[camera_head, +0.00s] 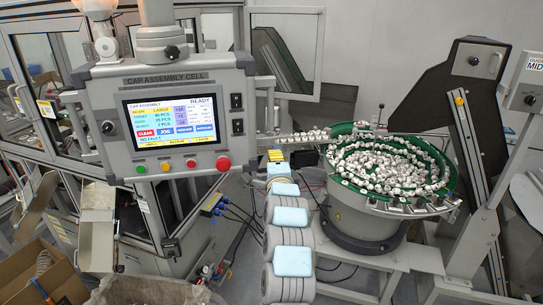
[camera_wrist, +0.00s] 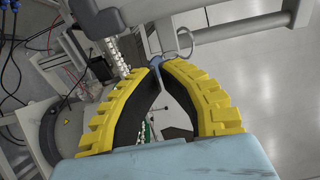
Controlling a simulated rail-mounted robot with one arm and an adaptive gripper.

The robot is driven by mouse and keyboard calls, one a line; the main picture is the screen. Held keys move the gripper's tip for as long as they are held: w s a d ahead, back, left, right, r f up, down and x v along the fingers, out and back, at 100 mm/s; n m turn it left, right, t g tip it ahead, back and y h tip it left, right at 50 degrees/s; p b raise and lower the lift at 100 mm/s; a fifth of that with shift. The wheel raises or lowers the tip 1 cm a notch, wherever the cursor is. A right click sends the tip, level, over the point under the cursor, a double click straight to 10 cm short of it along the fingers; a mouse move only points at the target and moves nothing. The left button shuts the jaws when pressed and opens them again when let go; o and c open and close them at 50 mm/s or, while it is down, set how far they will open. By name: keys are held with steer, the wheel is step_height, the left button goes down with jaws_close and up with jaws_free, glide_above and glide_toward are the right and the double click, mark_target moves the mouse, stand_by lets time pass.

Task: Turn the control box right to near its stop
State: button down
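The control box (camera_head: 177,125) is a grey panel with a lit touchscreen, a green button and a red button. It hangs from a support at its top, on the left of the head view, and its screen faces the camera. My gripper (camera_head: 275,155) is just right of the box's right edge; I cannot tell the depth gap. In the wrist view, the yellow fingers of my gripper (camera_wrist: 158,65) curve inward, with tips almost together. A small blue-grey piece shows at the tips, but I cannot tell whether it is held or behind. The control box is not clearly identifiable in the wrist view.
A green-rimmed bowl feeder (camera_head: 390,216) full of white caps stands to the right, with a feed track (camera_head: 304,137) running left behind my gripper. A glazed machine frame (camera_head: 28,135) stands at left. A cardboard box (camera_head: 22,283) lies low at left. Another grey box (camera_head: 524,82) stands far right.

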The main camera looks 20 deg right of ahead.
steer(key=b+v, duration=0.1)
steer(key=v, duration=0.7)
steer(key=shift+d, duration=0.35)
steer(key=shift+f, duration=0.1)
